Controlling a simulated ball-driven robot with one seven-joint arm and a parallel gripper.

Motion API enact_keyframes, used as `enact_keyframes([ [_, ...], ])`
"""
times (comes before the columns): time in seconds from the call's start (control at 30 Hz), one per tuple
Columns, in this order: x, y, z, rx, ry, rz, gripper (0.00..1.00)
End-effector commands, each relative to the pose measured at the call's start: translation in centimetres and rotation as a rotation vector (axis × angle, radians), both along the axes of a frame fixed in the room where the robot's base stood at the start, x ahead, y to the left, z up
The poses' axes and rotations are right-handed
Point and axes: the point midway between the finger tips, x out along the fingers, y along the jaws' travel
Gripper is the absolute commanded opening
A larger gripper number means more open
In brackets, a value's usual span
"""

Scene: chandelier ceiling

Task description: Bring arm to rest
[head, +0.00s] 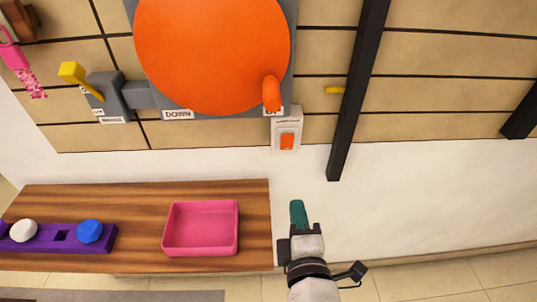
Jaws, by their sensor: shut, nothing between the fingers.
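My gripper (298,212) shows at the lower middle of the head view, with teal fingers closed together and pointing up the picture. Nothing shows between the fingers. It is just right of the wooden table's end, in front of the white wall, and appears apart from everything around it. My wrist and part of my arm show below it, running out of the bottom edge.
A wooden table (140,210) at left bears a pink tray (200,248) and a purple holder (60,246) with white and blue round pieces. Above are a large orange disc (212,50), a yellow lever (72,72), an orange switch (287,141) and a dark beam (357,90).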

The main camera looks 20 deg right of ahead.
Motion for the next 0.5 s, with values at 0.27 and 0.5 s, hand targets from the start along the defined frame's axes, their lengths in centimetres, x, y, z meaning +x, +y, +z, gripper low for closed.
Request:
enact_keyframes([
  [0.27,-0.6,-2.6,-1.6,0.101,0.049,-0.079,0.00],
  [0.5,-6.7,-11.2,-10.8,0.612,0.308,-0.463,0.00],
])
